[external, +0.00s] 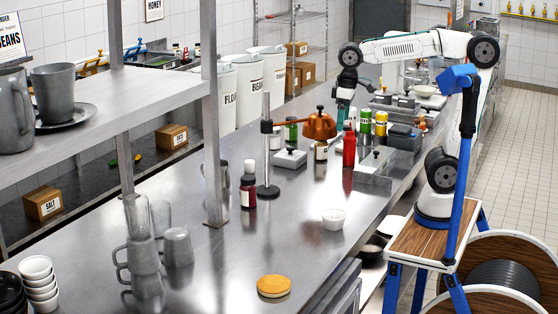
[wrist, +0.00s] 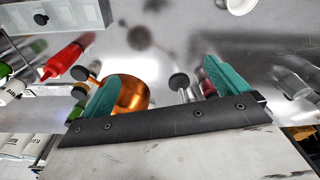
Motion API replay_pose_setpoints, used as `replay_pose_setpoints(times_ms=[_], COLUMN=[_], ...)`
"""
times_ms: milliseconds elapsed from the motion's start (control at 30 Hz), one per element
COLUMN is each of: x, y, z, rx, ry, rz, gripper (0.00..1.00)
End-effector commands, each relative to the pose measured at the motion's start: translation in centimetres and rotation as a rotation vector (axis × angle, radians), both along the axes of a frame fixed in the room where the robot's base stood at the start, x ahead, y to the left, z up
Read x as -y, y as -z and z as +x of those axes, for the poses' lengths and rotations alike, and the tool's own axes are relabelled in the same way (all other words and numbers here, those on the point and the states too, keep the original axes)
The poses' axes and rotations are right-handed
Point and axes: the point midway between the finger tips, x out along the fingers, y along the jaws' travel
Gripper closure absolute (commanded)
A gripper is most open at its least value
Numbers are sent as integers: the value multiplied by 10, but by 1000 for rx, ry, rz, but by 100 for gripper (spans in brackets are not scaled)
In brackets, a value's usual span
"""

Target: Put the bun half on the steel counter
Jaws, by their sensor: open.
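The bun half (external: 273,287), a golden disk with a paler edge, lies flat on the steel counter (external: 225,262) near the bottom of the external view. My gripper (external: 341,118) is far from it, above the back part of the counter, near the red bottle. In the wrist view my gripper (wrist: 166,84) has its two teal fingers spread wide, with nothing held between them. The bun half does not show in the wrist view.
A copper dome (external: 319,126), a red bottle (external: 349,147), a dark sauce bottle (external: 248,190) and a stand (external: 267,150) rise near my gripper. A white bowl (external: 333,219) sits between them and the bun. Grey mugs (external: 143,262) stand left. Counter around the bun is clear.

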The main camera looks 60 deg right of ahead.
Motion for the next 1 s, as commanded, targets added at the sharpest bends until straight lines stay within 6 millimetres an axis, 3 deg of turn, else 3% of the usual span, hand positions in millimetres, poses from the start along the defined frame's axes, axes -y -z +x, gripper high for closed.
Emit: replay_pose_setpoints(times_ms=[33,100,200,400,567,1000], x=[28,59,90,119,123,123], y=[7,20,42,78,87,86], z=[-21,-50,-88,-136,-147,-146], rx=[8,17,25,33,35,35], ry=[42,89,147,218,232,231], rz=[1,0,-3,-7,-9,-9], gripper=[1,1,1,1,1,1])
